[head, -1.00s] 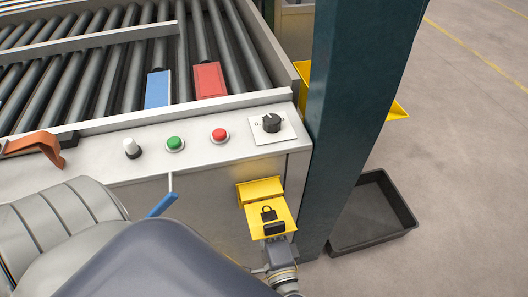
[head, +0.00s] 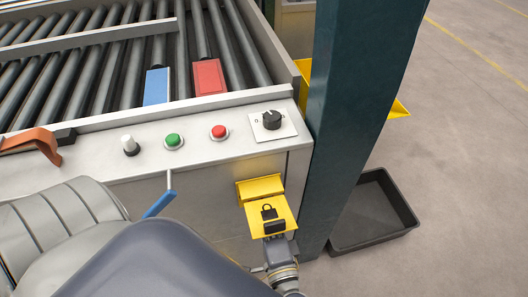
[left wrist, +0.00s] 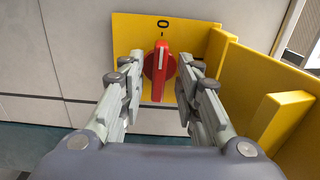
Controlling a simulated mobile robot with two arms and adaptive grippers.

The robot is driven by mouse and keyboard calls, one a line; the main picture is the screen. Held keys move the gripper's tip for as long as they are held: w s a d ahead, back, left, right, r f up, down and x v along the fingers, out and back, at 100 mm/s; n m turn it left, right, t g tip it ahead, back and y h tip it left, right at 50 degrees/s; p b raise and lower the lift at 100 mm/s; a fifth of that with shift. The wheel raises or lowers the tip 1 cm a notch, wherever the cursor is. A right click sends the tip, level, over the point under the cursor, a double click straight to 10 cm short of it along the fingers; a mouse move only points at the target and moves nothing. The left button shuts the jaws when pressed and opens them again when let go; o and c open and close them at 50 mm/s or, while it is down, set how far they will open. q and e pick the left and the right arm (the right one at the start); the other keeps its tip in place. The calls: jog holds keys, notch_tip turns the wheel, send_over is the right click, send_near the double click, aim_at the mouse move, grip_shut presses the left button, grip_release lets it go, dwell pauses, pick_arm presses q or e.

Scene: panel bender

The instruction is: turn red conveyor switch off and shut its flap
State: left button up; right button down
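The red conveyor switch (left wrist: 160,72) sits on a yellow plate (left wrist: 125,35) in the left wrist view. Its handle is upright and its white mark points up at the 0. Its yellow flap (left wrist: 285,125) stands open to the right of the switch. In the head view the flap (head: 258,232) shows a padlock sign and hides the switch. My left gripper (left wrist: 160,68) is open, one finger on each side of the red handle, with no clear grip on it. In the head view it is mostly hidden below the flap. My right gripper is in neither view.
Above the flap, the conveyor panel carries a black rotary knob (head: 271,120), a red button (head: 219,132), a green button (head: 174,141) and a white knob (head: 130,146). A dark green post (head: 355,110) stands close right of the panel, with a black bin (head: 372,215) on the floor beyond.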

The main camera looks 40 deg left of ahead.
pick_arm(q)
jog(key=shift+s, duration=0.1)
jog(key=v, duration=1.2)
jog(key=shift+c, duration=0.3)
